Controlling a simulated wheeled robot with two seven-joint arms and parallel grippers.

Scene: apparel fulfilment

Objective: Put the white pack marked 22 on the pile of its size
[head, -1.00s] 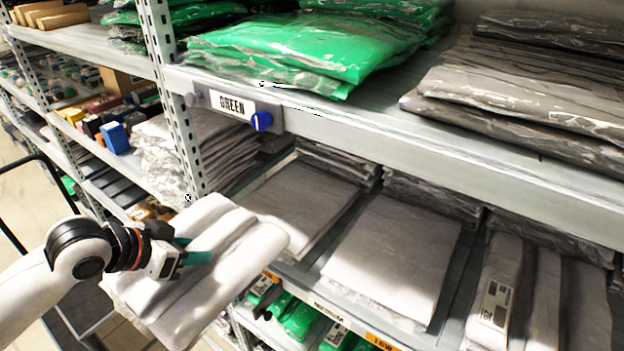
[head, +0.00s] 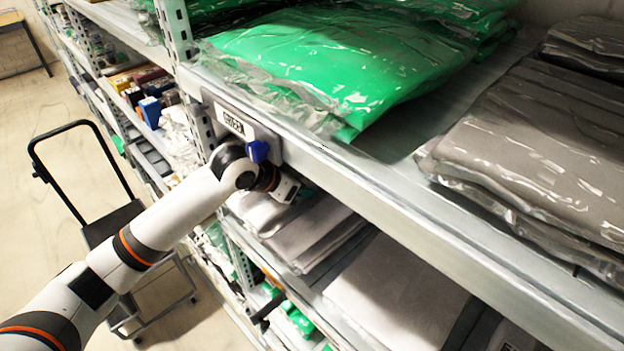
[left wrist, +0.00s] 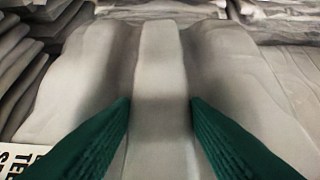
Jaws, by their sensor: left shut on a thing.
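The white pack (left wrist: 158,45) fills the middle of the left wrist view, with a raised ridge between the two green fingers of my left gripper (left wrist: 160,103). The gripper is shut on this ridge. In the head view my left gripper reaches under the upper shelf edge into the lower bay, and its fingers are hidden. Pale packs (head: 262,210) show just below it; I cannot tell there which edge is the held pack's. Other white piles (head: 398,292) lie further right on that lower shelf. No 22 is readable. My right gripper is not in view.
The upper shelf edge (head: 400,208) runs close above my left gripper. Green packs (head: 340,60) and grey packs (head: 540,130) lie on top. A shelf post (head: 176,30) stands left. A dark trolley (head: 115,222) stands on the floor. Stacked packs (left wrist: 28,65) flank the held pack.

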